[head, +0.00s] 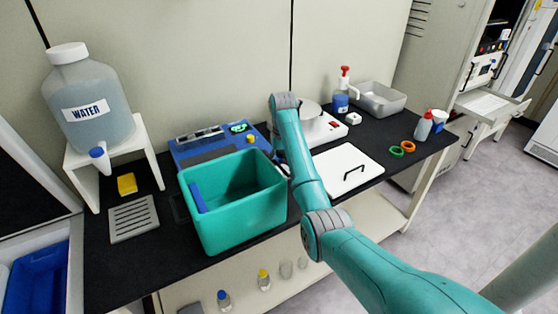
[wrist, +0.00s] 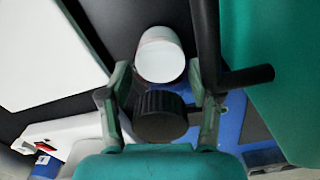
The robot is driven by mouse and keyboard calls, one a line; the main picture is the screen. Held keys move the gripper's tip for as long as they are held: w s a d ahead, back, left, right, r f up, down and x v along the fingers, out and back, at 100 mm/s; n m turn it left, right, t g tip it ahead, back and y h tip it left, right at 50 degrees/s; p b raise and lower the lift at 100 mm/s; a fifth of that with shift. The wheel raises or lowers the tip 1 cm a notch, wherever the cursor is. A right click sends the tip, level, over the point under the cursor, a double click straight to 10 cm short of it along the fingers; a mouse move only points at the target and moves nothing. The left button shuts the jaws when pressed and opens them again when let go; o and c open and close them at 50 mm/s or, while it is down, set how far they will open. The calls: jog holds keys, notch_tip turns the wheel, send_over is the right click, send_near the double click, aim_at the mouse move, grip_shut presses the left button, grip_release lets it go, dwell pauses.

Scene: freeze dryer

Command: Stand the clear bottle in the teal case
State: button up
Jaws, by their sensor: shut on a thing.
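The teal case (head: 245,218) stands open on the black bench in the head view, with a blue strip inside it. Its teal wall (wrist: 290,110) fills the right of the wrist view. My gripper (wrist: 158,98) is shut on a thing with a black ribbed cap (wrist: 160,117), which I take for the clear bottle. Its body is hidden, so I cannot tell its tilt. The gripper is outside the case, beside its wall; in the head view it is hidden behind my arm and the case. A pale round thing (wrist: 160,58) shows just beyond the cap.
A black bent bar (wrist: 212,65) stands close to my right finger. A white lid with a black handle (head: 367,159) lies right of my arm. A blue device (head: 195,150) is behind the case.

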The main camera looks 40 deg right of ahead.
jog(key=shift+f, duration=0.1)
jog(key=o, duration=1.3)
